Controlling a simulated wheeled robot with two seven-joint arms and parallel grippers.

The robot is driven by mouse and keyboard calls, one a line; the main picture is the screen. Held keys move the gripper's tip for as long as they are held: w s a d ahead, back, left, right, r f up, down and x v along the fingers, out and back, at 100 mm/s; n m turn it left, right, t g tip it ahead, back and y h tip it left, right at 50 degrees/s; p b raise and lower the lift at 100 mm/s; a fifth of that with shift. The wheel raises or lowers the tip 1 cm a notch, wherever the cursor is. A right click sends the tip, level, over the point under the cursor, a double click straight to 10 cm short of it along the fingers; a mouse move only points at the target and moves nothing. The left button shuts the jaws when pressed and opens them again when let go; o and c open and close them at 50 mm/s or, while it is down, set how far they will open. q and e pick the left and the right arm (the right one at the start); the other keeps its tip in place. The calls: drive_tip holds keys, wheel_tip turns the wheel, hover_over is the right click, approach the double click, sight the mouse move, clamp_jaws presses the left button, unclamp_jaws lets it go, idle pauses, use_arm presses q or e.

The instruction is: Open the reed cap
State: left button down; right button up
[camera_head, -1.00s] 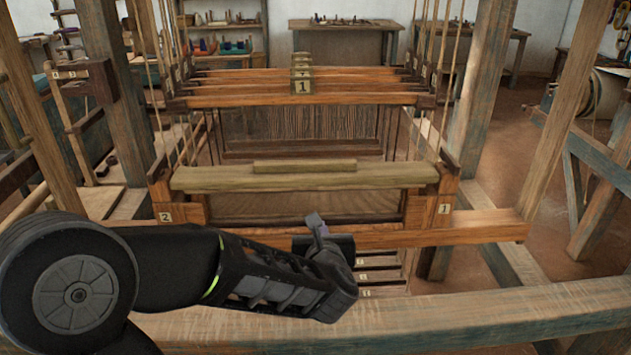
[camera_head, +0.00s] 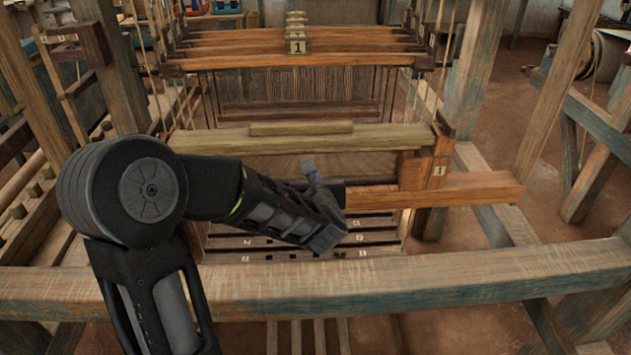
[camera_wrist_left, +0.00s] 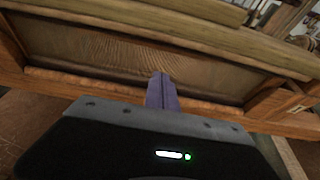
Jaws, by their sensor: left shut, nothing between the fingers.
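The reed cap (camera_head: 365,140) is a pale greenish wooden bar with a short raised grip strip (camera_head: 300,128) along its top. It lies across the upper edge of the loom's swinging frame, above the reed. It also crosses the top of the left wrist view (camera_wrist_left: 190,38), over the brownish reed (camera_wrist_left: 110,52). My left gripper (camera_head: 311,172) is in front of and below the cap, apart from it as far as I can tell. Its purple-grey fingers show together and empty in the left wrist view (camera_wrist_left: 162,92), before the lower beam. My right gripper is not in view.
The lower wooden beam (camera_head: 440,192) runs under the reed, with a "1" label at right. Upright posts stand at both sides.

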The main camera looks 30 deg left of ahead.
sight(302, 135)
use_arm(q)
drive_tip(key=w+a+r+p, duration=0.1)
drive_tip(key=w+r+p, duration=0.1)
drive_tip(key=p, duration=0.1)
drive_tip(key=shift+a+r, duration=0.25)
drive_tip(key=shift+a, duration=0.1)
drive_tip(key=shift+r, duration=0.3)
drive_tip(key=shift+w, duration=0.1)
drive_tip(key=shift+r, duration=0.1)
